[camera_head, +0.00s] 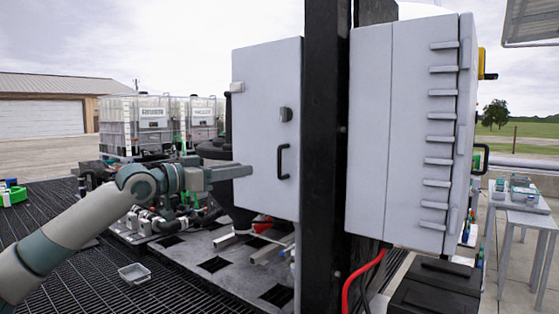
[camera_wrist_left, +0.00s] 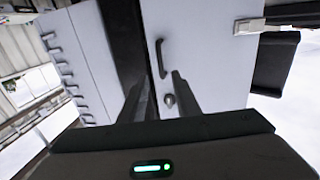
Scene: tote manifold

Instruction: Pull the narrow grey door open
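The narrow grey door (camera_head: 258,95) is the pale front of the cabinet left of the black post. It looks closed. Its black bar handle (camera_head: 283,161) stands upright near the right edge, with a round dark knob (camera_head: 286,114) above it. My left gripper (camera_head: 247,171) is held level just left of the handle, apart from it. In the left wrist view the door (camera_wrist_left: 215,60) fills the middle right. The handle (camera_wrist_left: 161,58) lies ahead, in line with the gap between the spread, empty fingers (camera_wrist_left: 159,78). The knob (camera_wrist_left: 169,100) shows between the fingers. My right gripper is in neither view.
A black post (camera_head: 323,150) rises right of the door. Beyond it stands a larger grey cabinet (camera_head: 420,130) with several hinge-like bars. A red cable (camera_head: 360,278) hangs below. A small clear tray (camera_head: 134,273) lies on the dark grating. White-caged tanks (camera_head: 150,125) stand behind.

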